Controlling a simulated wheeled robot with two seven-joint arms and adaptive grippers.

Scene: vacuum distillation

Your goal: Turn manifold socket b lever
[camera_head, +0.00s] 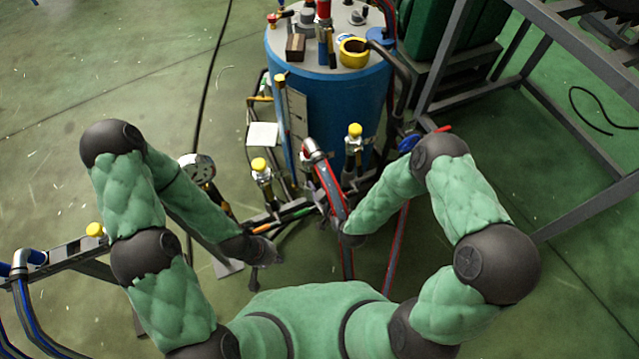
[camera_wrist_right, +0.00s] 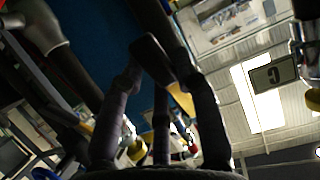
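The manifold (camera_head: 268,218) is a dark low rail in front of the blue vessel, with valves and yellow-capped fittings. A lever with an orange and green grip (camera_head: 297,230) shows between my grippers in the head view. I cannot read which socket is b. My right gripper (camera_head: 326,207) is at the manifold, beside a silver-ended hose. In the right wrist view its dark fingers (camera_wrist_right: 160,100) stand apart, with a yellow part (camera_wrist_right: 182,98) beyond them; no clear grip shows. My left gripper (camera_head: 265,256) is low, just in front of the rail; its fingers are too small to read.
The blue vessel (camera_head: 345,95) stands behind the manifold. A round gauge (camera_head: 198,168) is at the left. A red hose with a silver elbow (camera_head: 316,150) runs down near my right gripper. A sign plate (camera_wrist_right: 273,74) shows in the wrist view. A grey frame (camera_head: 570,215) stands right.

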